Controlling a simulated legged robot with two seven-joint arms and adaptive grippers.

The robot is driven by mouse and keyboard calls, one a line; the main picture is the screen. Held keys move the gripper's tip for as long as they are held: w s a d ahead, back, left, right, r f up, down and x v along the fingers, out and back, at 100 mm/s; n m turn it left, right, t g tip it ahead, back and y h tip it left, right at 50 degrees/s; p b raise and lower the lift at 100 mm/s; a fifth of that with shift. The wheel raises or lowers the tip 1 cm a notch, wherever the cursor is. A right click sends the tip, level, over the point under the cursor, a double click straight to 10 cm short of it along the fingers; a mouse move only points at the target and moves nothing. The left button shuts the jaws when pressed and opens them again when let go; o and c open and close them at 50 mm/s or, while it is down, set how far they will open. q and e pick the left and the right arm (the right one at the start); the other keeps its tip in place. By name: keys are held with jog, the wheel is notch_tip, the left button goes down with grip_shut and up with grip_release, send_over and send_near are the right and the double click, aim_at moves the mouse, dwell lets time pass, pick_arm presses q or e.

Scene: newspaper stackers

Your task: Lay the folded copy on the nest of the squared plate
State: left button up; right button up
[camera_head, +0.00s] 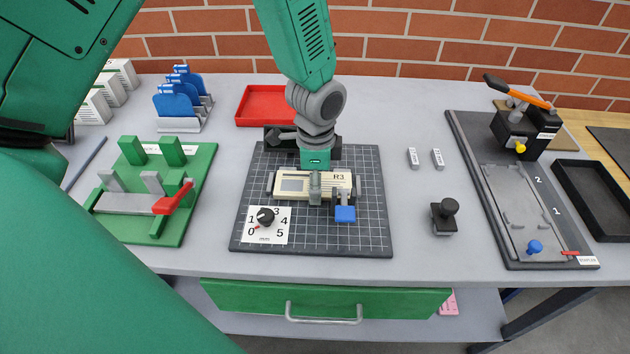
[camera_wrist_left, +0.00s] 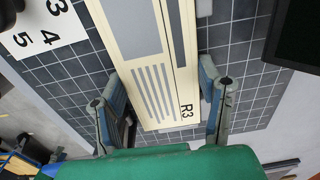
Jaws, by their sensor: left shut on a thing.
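The folded copy (camera_head: 293,186) is a cream block marked R3 with a grey panel and printed lines. It also shows in the left wrist view (camera_wrist_left: 140,45). My left gripper (camera_head: 332,190) is shut on it near the R3 end, with one finger on each long side in the left wrist view (camera_wrist_left: 164,98). The squared plate (camera_head: 370,222) is dark with a light grid and lies in the middle of the bench. The copy is over the plate; whether it touches is unclear. The nest is largely hidden beneath the copy. My right gripper is out of view.
A dial card (camera_head: 280,234) is on the plate's near left corner. A green fixture (camera_head: 184,210) with a red lever stands left, a red tray (camera_head: 256,98) behind. A black stamp (camera_head: 445,213) and dark fixture (camera_head: 474,140) are right.

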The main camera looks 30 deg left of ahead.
pick_arm(q)
jog(key=o, duration=1.5)
jog(key=shift+s+d+f, duration=0.15)
jog(key=shift+s+f, duration=0.05)
jog(key=shift+f, duration=0.3)
jog(key=shift+o, duration=0.2)
jog(key=shift+w, duration=0.25)
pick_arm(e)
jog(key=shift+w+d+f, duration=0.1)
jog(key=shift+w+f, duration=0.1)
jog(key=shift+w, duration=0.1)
pick_arm(q)
jog(key=shift+r, duration=0.2)
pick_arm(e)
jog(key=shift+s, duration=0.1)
